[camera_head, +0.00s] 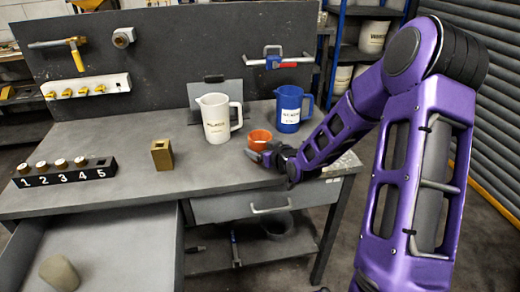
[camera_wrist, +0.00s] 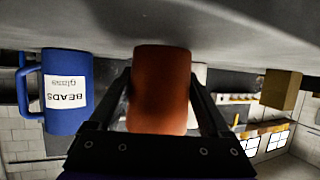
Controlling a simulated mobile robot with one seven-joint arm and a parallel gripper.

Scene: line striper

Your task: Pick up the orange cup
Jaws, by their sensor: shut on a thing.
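The orange cup (camera_head: 259,139) is a small cup near the front right part of the grey workbench, between a white pitcher and a blue pitcher. In the wrist view the orange cup (camera_wrist: 160,90) fills the middle, between my two dark fingers. My gripper (camera_head: 262,156) reaches the cup from the front right and is shut on it. It also shows in the wrist view (camera_wrist: 160,112), with one finger on each side of the cup. The wrist view appears upside down. I cannot tell whether the cup touches the bench.
A white pitcher (camera_head: 216,122) stands left of the cup and a blue pitcher (camera_head: 289,110) behind it to the right. The blue pitcher shows in the wrist view (camera_wrist: 68,92). A brass block (camera_head: 162,155) and a numbered black rack (camera_head: 66,174) stand further left. A drawer (camera_head: 100,245) is open.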

